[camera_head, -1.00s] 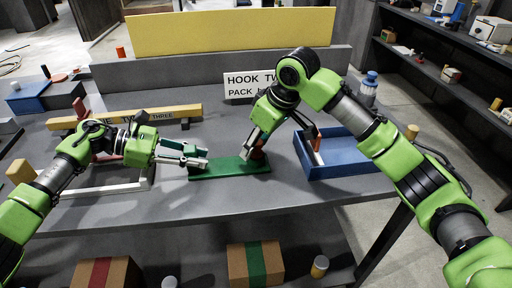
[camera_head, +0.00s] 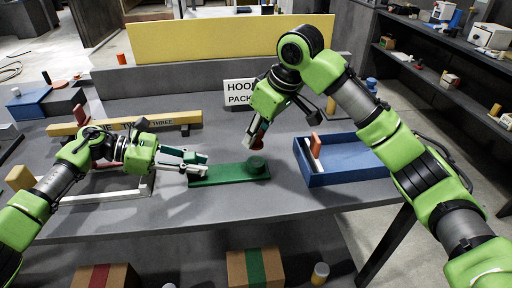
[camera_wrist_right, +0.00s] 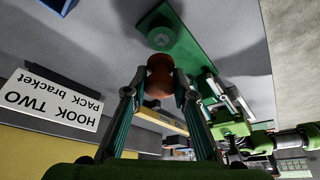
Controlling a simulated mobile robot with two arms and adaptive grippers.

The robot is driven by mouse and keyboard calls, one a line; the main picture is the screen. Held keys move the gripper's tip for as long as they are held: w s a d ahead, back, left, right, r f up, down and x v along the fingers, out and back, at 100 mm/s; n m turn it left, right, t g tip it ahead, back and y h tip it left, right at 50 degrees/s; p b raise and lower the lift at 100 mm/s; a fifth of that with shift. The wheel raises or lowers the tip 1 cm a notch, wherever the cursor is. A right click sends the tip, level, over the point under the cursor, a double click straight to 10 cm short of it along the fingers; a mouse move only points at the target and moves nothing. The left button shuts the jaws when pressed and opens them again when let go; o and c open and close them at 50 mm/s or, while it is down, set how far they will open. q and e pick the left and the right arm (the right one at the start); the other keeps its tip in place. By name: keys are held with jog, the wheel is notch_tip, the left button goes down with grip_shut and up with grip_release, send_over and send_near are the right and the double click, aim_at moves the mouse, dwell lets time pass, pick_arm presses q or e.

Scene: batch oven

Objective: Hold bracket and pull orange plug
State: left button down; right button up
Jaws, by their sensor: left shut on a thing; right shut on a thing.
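The green bracket (camera_head: 226,176) lies flat on the grey table, with a round green socket (camera_head: 257,168) at its right end. My left gripper (camera_head: 200,164) is shut on the bracket's left end. My right gripper (camera_head: 257,134) is shut on the orange plug (camera_wrist_right: 160,76), which looks reddish-brown in the right wrist view. The plug is held above the bracket, apart from the socket. In the head view it is mostly hidden by the right fingers. The bracket also shows in the right wrist view (camera_wrist_right: 190,45).
A blue tray (camera_head: 318,180) with an orange-and-white item stands to the right of the bracket. A sign reading HOOK TWO PACK bracket (camera_wrist_right: 50,103) stands behind. A yellow beam (camera_head: 182,118) lies at the back left. The table front is clear.

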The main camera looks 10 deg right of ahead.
pick_arm(q)
jog(key=shift+f, duration=0.1)
pick_arm(e)
jog(key=shift+r, duration=4.8)
pick_arm(q)
jog(key=c, duration=1.7)
grip_release()
jog(key=shift+a, duration=0.25)
jog(key=v, duration=1.1)
jog(key=shift+a, duration=0.3)
jog(key=shift+r, duration=0.25)
